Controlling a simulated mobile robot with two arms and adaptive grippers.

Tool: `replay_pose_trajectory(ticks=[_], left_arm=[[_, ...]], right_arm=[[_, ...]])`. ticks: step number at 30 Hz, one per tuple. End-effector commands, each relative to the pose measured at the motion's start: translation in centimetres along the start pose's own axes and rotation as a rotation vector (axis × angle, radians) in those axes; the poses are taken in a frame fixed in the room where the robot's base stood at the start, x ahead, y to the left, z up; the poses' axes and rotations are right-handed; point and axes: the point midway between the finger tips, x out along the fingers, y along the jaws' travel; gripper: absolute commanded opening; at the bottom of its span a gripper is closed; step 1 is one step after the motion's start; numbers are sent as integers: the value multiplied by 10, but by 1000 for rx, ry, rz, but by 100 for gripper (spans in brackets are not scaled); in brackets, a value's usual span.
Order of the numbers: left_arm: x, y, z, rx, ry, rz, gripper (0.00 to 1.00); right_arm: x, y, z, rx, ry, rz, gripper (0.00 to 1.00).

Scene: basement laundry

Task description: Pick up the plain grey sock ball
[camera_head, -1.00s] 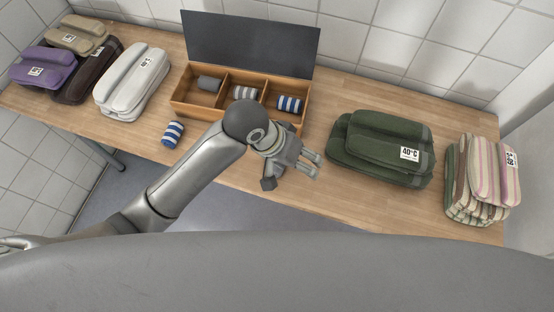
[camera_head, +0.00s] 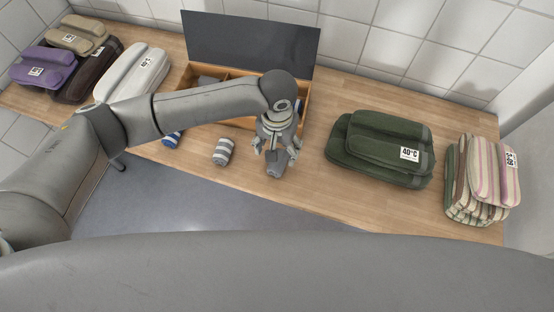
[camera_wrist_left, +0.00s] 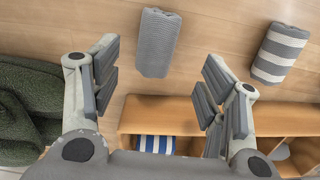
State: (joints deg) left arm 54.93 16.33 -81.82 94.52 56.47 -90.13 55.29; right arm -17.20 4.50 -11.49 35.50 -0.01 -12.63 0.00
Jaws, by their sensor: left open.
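A plain grey sock ball (camera_head: 275,168) lies on the wooden table near its front edge, in front of the box. In the left wrist view this ribbed grey sock ball (camera_wrist_left: 157,42) shows whole, ahead of the gap between my fingers. My left gripper (camera_head: 277,152) is open above the table, its fingers close to the ball and partly over it in the head view. In the left wrist view the open gripper (camera_wrist_left: 163,78) holds nothing. My right gripper is not in view.
A grey-and-white striped sock ball (camera_head: 223,152) and a blue-striped one (camera_head: 172,139) lie left of the gripper. The divided wooden box (camera_head: 238,124) stands behind, partly hidden by my arm. Green towels (camera_head: 380,150) and striped towels (camera_head: 490,175) lie to the right.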

Motion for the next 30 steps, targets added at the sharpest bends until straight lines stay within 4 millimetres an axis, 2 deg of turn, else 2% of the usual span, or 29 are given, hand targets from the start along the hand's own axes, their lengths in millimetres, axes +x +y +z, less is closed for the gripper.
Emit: replay_pose_trajectory(ticks=[5, 13, 22, 30], left_arm=[[13, 0, 2, 1, 0, -1, 68], [51, 2, 6, 0, 1, 0, 68], [57, 2, 6, 2, 3, 1, 68], [57, 2, 6, 1, 3, 1, 34]], right_arm=[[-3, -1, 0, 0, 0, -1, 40], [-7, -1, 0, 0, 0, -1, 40], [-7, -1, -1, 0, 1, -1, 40], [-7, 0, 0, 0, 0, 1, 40]])
